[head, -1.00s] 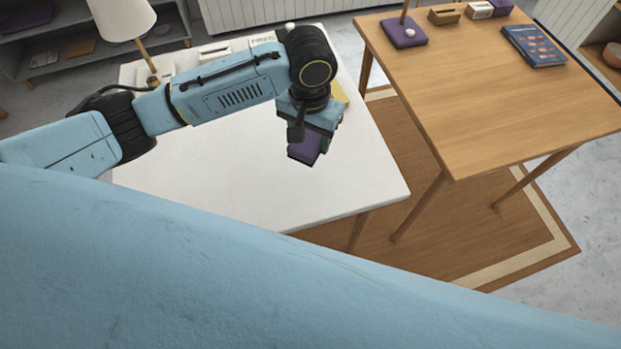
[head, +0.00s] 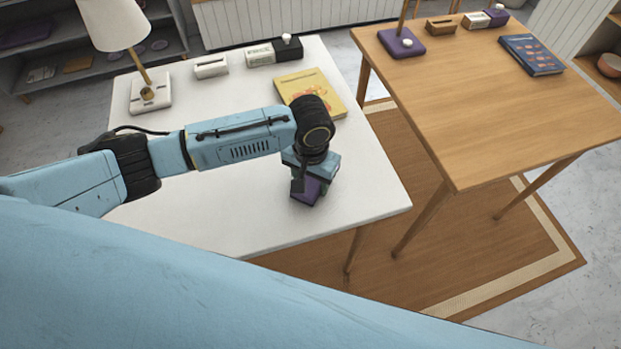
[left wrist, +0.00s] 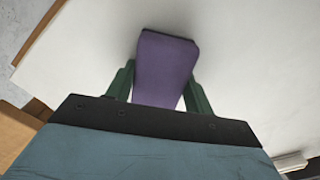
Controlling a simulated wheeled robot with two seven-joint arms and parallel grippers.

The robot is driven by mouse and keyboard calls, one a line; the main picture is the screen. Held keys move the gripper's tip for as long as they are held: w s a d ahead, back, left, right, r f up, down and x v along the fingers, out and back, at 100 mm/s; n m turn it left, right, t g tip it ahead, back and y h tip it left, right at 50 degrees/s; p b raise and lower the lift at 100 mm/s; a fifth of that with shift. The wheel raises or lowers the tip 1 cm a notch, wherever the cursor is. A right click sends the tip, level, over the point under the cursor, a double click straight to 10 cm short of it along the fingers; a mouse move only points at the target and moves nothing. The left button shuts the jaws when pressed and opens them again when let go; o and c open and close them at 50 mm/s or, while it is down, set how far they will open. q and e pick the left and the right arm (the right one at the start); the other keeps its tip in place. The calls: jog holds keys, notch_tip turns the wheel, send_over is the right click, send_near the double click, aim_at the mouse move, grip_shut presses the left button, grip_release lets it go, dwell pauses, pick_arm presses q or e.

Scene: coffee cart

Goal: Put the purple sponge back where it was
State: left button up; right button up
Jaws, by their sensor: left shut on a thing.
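The purple sponge (head: 306,190) is a small block held in my left gripper (head: 312,187) over the near right part of the white table (head: 230,215). In the left wrist view the sponge (left wrist: 165,68) sits between the two green fingers of my left gripper (left wrist: 160,85), with the white table top (left wrist: 245,60) behind it. The fingers are shut on its sides. I cannot tell whether the sponge touches the table. My right gripper is not in view.
A wooden table (head: 470,110) to the right holds a blue book (head: 532,54). The white table's front is clear.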

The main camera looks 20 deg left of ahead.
aim_at(311, 179)
pick_arm(q)
jog(key=shift+f, duration=0.1)
jog(key=o, duration=0.8)
jog(key=shift+o, duration=0.4)
notch_tip(311, 179, up, 12)
jog(key=p, duration=0.3)
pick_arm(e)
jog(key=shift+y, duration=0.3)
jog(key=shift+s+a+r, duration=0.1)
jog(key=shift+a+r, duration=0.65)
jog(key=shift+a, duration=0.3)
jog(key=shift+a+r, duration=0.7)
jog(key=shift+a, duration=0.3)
